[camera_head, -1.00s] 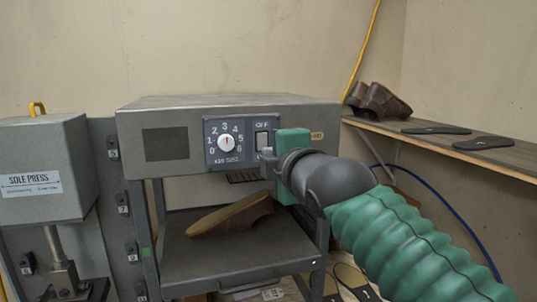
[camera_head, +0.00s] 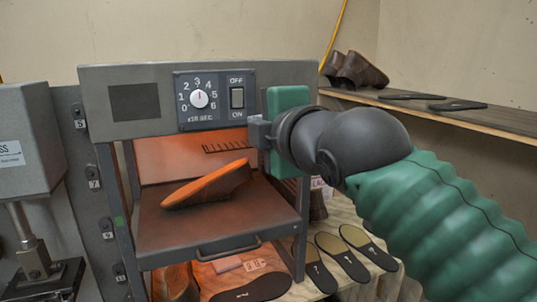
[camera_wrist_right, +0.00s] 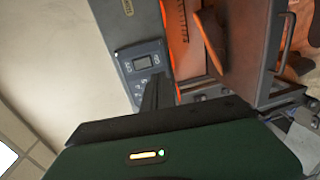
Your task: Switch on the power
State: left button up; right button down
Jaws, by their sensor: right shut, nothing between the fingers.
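The power switch (camera_head: 237,98) is a dark rocker between the words OFF and ON, on the grey control panel (camera_head: 214,118) of the machine. It also shows in the right wrist view (camera_wrist_right: 143,62). My right gripper (camera_head: 257,131) is shut and empty, just below and right of the switch and apart from it in the picture. In the right wrist view its dark fingers (camera_wrist_right: 157,92) point at the panel. An orange glow lights the chamber under the panel. My left gripper is in neither view.
A round dial (camera_head: 199,99) sits left of the switch. A brown shoe (camera_head: 207,185) lies on the machine's shelf (camera_head: 155,228). The sole press (camera_head: 25,140) stands at the left. A wooden shelf (camera_head: 502,118) with shoes and soles is at the right.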

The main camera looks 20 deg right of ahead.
jog(key=s+b, duration=0.4)
jog(key=w+f+m+g+b, duration=0.1)
jog(key=w+f+m+g, duration=0.15)
jog(key=f, duration=1.05)
jog(key=w+f+m+g+b, duration=0.1)
jog(key=w+f+m+g, duration=0.15)
jog(key=f, duration=0.95)
jog(key=w+f+m+g+b, duration=0.1)
jog(key=w+f+m+g, duration=0.15)
jog(key=f, duration=1.05)
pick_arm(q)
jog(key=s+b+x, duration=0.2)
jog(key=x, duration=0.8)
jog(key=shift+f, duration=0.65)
pick_arm(e)
jog(key=s+d+f+m+g, duration=0.1)
jog(key=s+f+m+g, duration=0.1)
jog(key=s+f, duration=0.4)
jog(key=s+d+f+m+g, duration=0.1)
jog(key=s+f+m, duration=0.4)
jog(key=f, duration=1)
jog(key=s+d+f+m+g, duration=0.1)
jog(key=s+f+m+g, duration=0.2)
jog(key=s+f, duration=0.5)
notch_tip(320, 180, down, 4)
jog(key=shift+s+d+r+m+h, duration=0.25)
jog(key=shift+s+d+m+h, duration=0.1)
jog(key=shift+m, duration=0.1)
